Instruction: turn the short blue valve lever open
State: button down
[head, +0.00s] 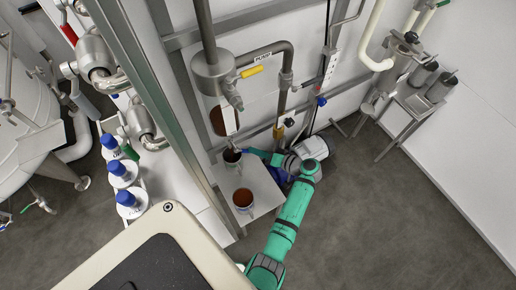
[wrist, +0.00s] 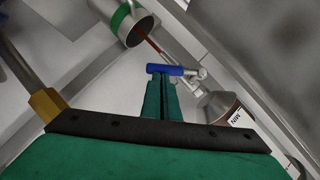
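The short blue valve lever (wrist: 166,70) lies crosswise at my fingertips in the wrist view, on a small metal valve fitting (wrist: 196,74). My gripper (wrist: 162,82) has its two green fingers close together, with only a thin dark line between them. The fingertips are at the lever and seem to touch it; I cannot see the lever gripped between them. A thin brown stream (wrist: 153,44) runs between the valve and a metal cup with a green band (wrist: 122,18). In the head view my arm reaches to the valve area, where the lever is too small to make out clearly.
A vessel with brown contents and a MIN label (wrist: 228,108) is right of the fingers. In the head view, another cup (head: 243,199) stands on the white shelf (head: 262,190). Grey floor is free at right.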

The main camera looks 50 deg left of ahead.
jog(key=s+f+m+g+y, duration=0.1)
jog(key=f+m, duration=0.1)
jog(key=s+a+f+m+g+y, duration=0.1)
jog(key=s+m, duration=0.1)
jog(key=shift+s+a+f+m+g+y, duration=0.1)
jog(key=shift+s+f+m+g+y, duration=0.2)
jog(key=shift+f+y, duration=0.1)
jog(key=shift+s+f, duration=0.15)
dwell(0.6)
jog(key=w+a+v, duration=0.1)
jog(key=w+v, duration=0.1)
jog(key=v, duration=1.1)
jog(key=shift+w+f, duration=0.25)
jog(key=shift+w, duration=0.15)
